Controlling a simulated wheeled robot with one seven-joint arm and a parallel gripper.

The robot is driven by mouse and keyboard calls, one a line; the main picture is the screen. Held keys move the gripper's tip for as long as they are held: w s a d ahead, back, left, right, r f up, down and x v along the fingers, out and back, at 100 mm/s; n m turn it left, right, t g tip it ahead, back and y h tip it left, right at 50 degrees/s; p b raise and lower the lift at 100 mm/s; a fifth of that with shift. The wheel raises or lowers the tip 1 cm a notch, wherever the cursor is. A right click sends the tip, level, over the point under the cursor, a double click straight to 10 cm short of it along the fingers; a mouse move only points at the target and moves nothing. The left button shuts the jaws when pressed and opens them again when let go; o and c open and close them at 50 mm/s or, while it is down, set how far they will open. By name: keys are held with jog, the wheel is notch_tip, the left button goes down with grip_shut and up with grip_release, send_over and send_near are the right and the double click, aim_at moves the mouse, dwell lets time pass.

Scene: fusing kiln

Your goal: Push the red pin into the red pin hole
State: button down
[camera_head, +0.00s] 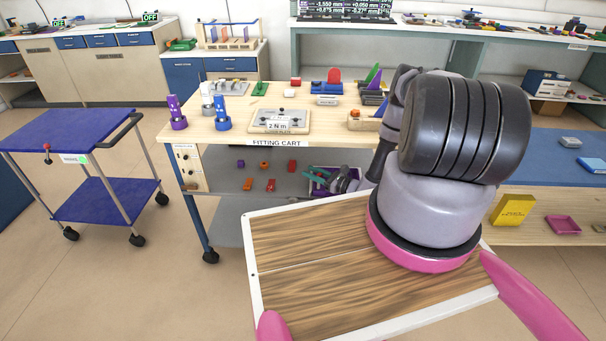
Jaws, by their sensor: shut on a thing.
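I cannot single out the red pin or the red pin hole for certain. Small red and orange pieces (271,185) lie on the lower shelf of the fitting cart (306,154). A pale panel with small holes (191,168) is on the cart's left end. My gripper (340,180) seems to be the grey and dark shape in front of the lower shelf, beside a purple bin (317,188). It is small and partly hidden by my arm. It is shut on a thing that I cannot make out.
The cart top carries purple (177,113) and blue (222,115) posts, a grey plate (281,120) and several blocks. A blue trolley (75,130) stands left, with open floor between. A blue-topped bench (565,150) is at right.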

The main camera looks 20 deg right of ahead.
send_over(311, 191)
jog(key=s, duration=0.2)
jog(key=shift+a+f, duration=0.2)
jog(key=shift+f, duration=2.7)
jog(key=shift+f, duration=1.65)
jog(key=shift+r, duration=1.4)
jog(key=shift+f, duration=1.6)
